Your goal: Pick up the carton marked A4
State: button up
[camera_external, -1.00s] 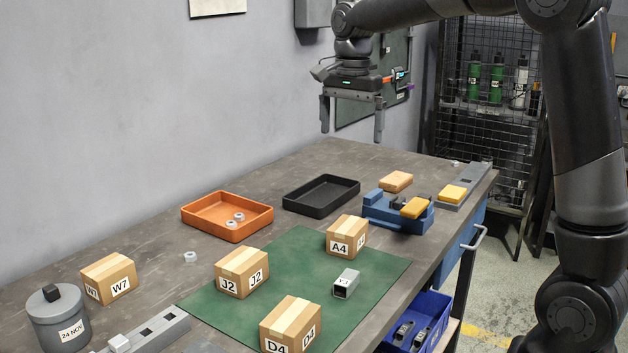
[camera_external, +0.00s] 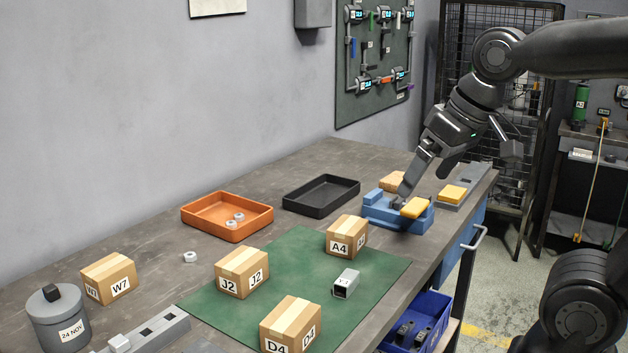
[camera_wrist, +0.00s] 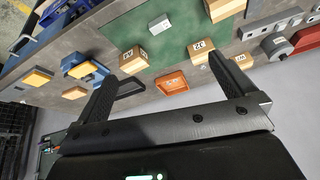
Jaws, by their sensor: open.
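The carton marked A4 (camera_external: 346,237) is a small brown box with paler tape and white labels. It sits upright on the far part of the green mat (camera_external: 309,258). In the wrist view the carton (camera_wrist: 133,61) shows between my fingers, some way beyond them and nearer the left one. My gripper (camera_external: 424,184) is open and empty, tilted, with its fingers in front of or over the blue fixture, behind and right of the carton in the external view. In the wrist view my gripper (camera_wrist: 160,68) has its fingers wide apart and touches no carton.
Cartons J2 (camera_external: 241,273) and D4 (camera_external: 290,325) and a grey square tube (camera_external: 346,284) share the mat. Carton W7 (camera_external: 108,278) stands left. The black tray (camera_external: 321,197), orange tray (camera_external: 227,218) and blue fixture (camera_external: 385,217) with yellow blocks lie beyond the mat.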

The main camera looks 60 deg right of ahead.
jog(key=shift+s+a+f+n+t, duration=0.15)
jog(key=shift+s+a+f+n, duration=0.1)
jog(key=shift+s+f+n, duration=0.3)
jog(key=shift+s+a+f+n+t, duration=0.2)
jog(key=shift+s+f+n, duration=0.15)
jog(key=shift+s, duration=0.3)
jog(key=shift+w+r, duration=0.1)
